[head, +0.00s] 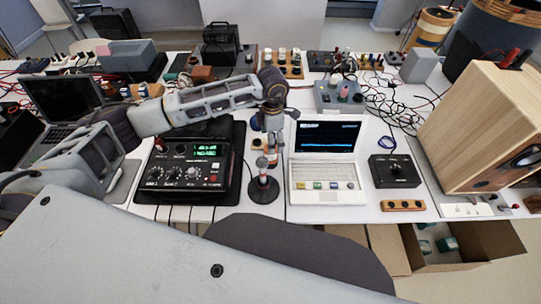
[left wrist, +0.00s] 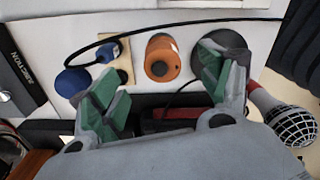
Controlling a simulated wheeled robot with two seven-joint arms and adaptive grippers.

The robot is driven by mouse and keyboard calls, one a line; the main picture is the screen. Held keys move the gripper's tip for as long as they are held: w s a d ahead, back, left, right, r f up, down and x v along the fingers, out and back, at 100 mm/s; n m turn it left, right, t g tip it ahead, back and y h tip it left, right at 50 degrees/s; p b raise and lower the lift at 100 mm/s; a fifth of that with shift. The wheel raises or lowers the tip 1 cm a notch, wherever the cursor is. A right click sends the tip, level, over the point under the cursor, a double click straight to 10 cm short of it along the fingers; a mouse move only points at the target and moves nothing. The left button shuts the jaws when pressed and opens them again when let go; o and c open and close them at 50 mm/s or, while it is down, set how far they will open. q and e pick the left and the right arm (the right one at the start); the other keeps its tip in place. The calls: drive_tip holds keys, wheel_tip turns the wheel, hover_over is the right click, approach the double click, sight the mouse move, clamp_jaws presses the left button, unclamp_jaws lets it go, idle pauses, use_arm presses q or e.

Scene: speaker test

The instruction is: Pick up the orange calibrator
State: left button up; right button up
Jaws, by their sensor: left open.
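The orange calibrator (left wrist: 162,57) is a short orange cylinder with a dark round spot on its end, standing on the white table in the left wrist view. My left gripper (left wrist: 157,88) is open, its green-padded fingers on either side of the view, with the calibrator beyond and between the tips, not touched. In the head view my left gripper (head: 270,138) points down over the table between the black meter and the white instrument. My right gripper is not in view.
A microphone (left wrist: 298,128) stands close beside the right finger; its round dark base (head: 264,190) is in front of the gripper. A blue ball (left wrist: 73,82) with a cable lies left of the calibrator. The black meter (head: 190,195) and white instrument (head: 325,190) flank the spot.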

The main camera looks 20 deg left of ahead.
sight(271, 157)
use_arm(q)
wheel_tip(271, 157, down, 6)
drive_tip(key=shift+r, duration=0.25)
drive_tip(key=shift+f, duration=0.15)
drive_tip(key=shift+s+f+p, duration=0.15)
drive_tip(key=shift+f+p, duration=0.15)
drive_tip(key=shift+f, duration=0.2)
wheel_tip(271, 157, down, 3)
drive_tip(key=shift+s+a+r, duration=0.1)
drive_tip(key=shift+a+r, duration=0.05)
drive_tip(key=shift+f+p, duration=0.3)
drive_tip(key=shift+f, duration=0.4)
drive_tip(key=shift+c, duration=0.2)
use_arm(e)
drive_tip(key=shift+w+a+r, duration=0.35)
drive_tip(key=shift+w+r, duration=0.2)
drive_tip(key=shift+r, duration=0.1)
